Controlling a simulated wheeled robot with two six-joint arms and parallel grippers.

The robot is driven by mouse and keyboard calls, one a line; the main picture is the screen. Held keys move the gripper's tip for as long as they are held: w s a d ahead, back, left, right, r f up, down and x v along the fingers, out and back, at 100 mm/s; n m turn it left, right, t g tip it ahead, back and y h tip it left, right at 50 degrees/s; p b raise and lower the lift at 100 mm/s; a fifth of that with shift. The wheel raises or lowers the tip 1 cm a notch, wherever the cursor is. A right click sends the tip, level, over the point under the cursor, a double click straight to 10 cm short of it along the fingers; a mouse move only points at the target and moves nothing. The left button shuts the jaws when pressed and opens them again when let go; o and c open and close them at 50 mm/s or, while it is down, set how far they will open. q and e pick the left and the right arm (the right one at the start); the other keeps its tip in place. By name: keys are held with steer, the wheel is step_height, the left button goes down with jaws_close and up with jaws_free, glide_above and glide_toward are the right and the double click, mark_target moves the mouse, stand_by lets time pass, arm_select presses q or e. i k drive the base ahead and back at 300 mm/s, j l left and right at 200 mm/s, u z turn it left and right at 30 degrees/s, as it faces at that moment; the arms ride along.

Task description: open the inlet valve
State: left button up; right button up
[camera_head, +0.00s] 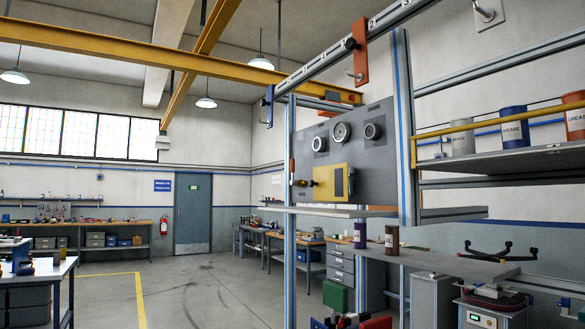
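A dark grey panel (375,178) stands on the frame right of the middle. A small brass-coloured fitting (301,183) juts left from this plate, close to an orange-red upright part (292,170). No label marks the inlet valve, and I cannot tell for certain which fitting it is, or its position. Neither of my grippers is in view.
A grey-blue upright post (403,125) stands right of the panel, with a shelf of grease cans (515,130) beyond it. A pale ledge (325,211) runs below the panel. A black multi-armed part (485,252) is at lower right. Open floor (190,295) lies to the left.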

mark_target(292, 170)
steer(key=i, duration=0.9)
